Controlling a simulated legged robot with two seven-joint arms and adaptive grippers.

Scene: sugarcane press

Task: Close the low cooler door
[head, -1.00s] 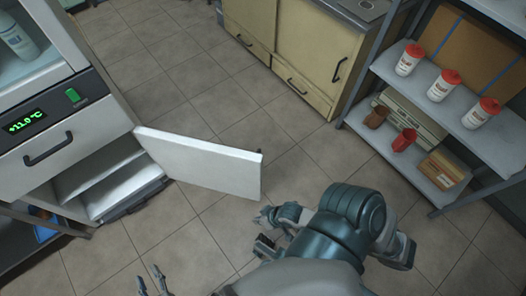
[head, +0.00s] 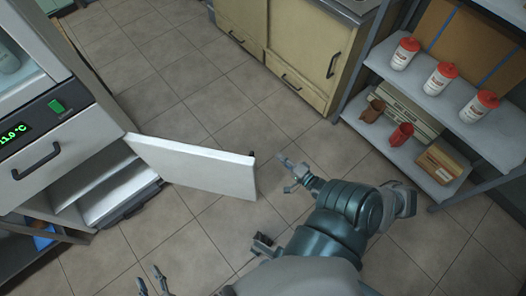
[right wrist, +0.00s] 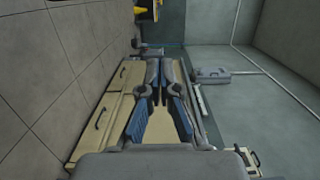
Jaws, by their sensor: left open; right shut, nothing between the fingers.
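The low cooler door (head: 193,166) is a white panel in the head view. It stands wide open, swung out from the lower part of the cooler (head: 62,135) on the left. The open compartment with pale shelves (head: 105,188) shows behind its hinge side. My right gripper (head: 285,171) is just to the right of the door's free edge, apart from it. The right wrist view shows its fingers (right wrist: 157,108) shut and empty. My left gripper (head: 151,283) is open and empty at the bottom edge of the head view, below the door.
A beige cabinet (head: 298,50) stands at the back. A metal shelf rack (head: 435,105) with red-lidded white containers (head: 441,79) and red and brown cups (head: 400,135) stands on the right. The tiled floor (head: 200,80) beyond the door is clear.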

